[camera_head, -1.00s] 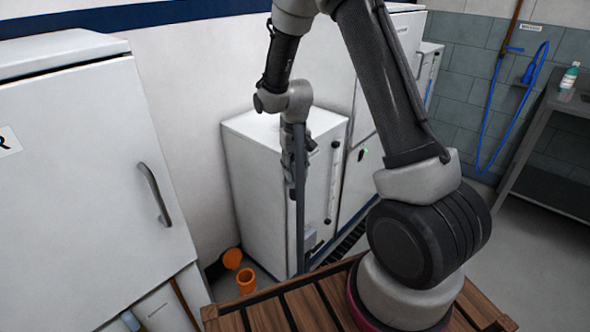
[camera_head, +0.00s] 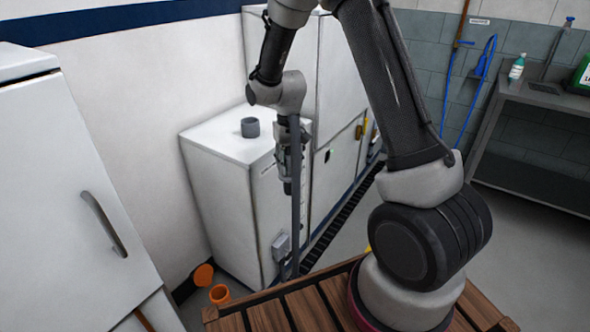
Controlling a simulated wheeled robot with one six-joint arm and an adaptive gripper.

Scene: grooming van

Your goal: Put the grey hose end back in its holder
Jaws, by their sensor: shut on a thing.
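My gripper (camera_head: 289,175) points down in front of the white cabinet (camera_head: 216,215), below the arm's wrist. It is shut on what looks like the grey hose (camera_head: 296,225), a long thin grey length running down past the fingers towards the crate edge. The hose end itself is hard to make out against the gripper. A short grey open cylinder (camera_head: 250,127) stands on the cabinet's top, left of my gripper; I cannot tell whether it is the holder. A small grey box (camera_head: 281,247) sits on the cabinet's front, low down by the hose.
An orange pipe opening (camera_head: 220,294) and orange cap (camera_head: 204,275) are by the floor at lower left. A white door with a grey handle (camera_head: 104,224) stands left. A brown slatted surface (camera_head: 270,314) is below. A blue hose (camera_head: 480,80) hangs at back right.

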